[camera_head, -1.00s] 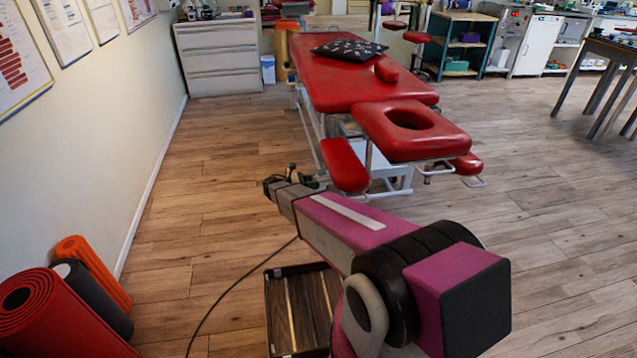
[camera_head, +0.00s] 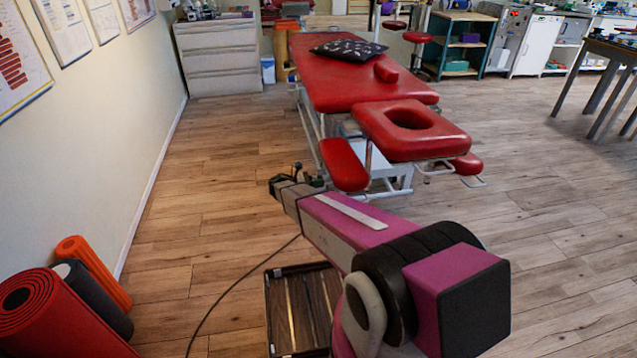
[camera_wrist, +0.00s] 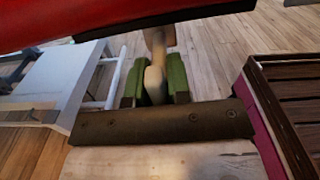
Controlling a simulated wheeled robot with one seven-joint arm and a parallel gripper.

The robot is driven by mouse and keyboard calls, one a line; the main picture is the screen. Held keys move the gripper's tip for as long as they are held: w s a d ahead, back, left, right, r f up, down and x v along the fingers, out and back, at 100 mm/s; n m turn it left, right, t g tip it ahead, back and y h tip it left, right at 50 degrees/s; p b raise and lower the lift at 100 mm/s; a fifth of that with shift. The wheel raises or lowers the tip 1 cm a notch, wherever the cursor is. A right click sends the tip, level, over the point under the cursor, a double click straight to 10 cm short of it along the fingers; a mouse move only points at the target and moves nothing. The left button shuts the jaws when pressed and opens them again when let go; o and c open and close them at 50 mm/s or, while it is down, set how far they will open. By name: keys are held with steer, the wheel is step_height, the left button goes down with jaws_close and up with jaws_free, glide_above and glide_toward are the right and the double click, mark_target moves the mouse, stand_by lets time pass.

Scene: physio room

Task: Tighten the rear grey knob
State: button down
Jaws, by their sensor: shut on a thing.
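A pale grey-tan knob (camera_wrist: 155,76) with a stem rising above it shows in the wrist view, below the dark underside of a red pad. My gripper (camera_wrist: 153,90) has its two green fingers on either side of the knob and is shut on it. In the head view my gripper (camera_head: 299,178) is at the left of the red armrest (camera_head: 344,165) of the treatment table (camera_head: 345,75). The knob cannot be made out in that view, and no second knob can be told apart.
The table's white frame (camera_head: 375,184) stands close to my gripper. A dark slatted crate (camera_head: 300,305) lies on the floor by my arm. Rolled mats (camera_head: 40,305) stand at the lower left by the wall. The floor left of the table is clear.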

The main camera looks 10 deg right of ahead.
steer(key=shift+m, duration=0.3)
steer(key=m, duration=0.8)
steer(key=shift+m, duration=0.3)
steer(key=m, duration=0.8)
steer(key=shift+m, duration=0.4)
steer(key=c, duration=1.1)
jaws_free()
steer(key=shift+a, duration=0.1)
